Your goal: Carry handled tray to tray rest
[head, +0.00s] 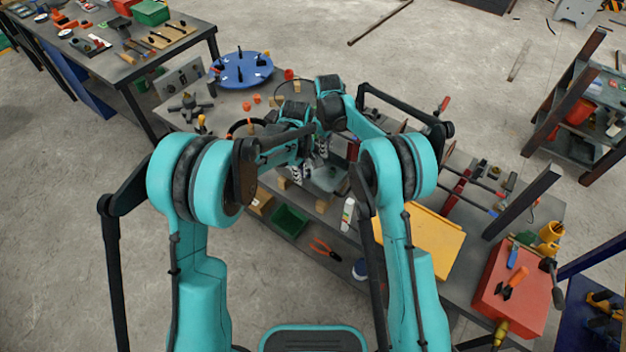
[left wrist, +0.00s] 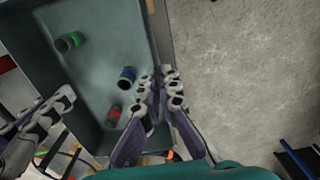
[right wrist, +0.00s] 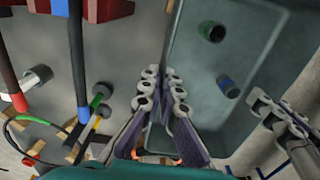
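The handled tray (head: 328,181) is a grey-green open box, partly hidden by my arms in the head view. Its inside shows in the left wrist view (left wrist: 105,45) and in the right wrist view (right wrist: 258,55). It holds a green-banded cylinder (left wrist: 68,42), a blue-banded one (left wrist: 127,77) and a red-banded one (left wrist: 113,113). My left gripper (head: 297,173) has its fingers close together on one side wall of the tray (left wrist: 159,82). My right gripper (head: 322,147) has its fingers close together on the opposite wall (right wrist: 162,76). I cannot make out the tray rest.
The workbench (head: 455,275) carries a yellow panel (head: 420,240) and a red box (head: 512,290). A blue round turntable (head: 240,70) stands at the back. A green bin (head: 289,220) sits on the lower shelf. Bare floor lies at the left front.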

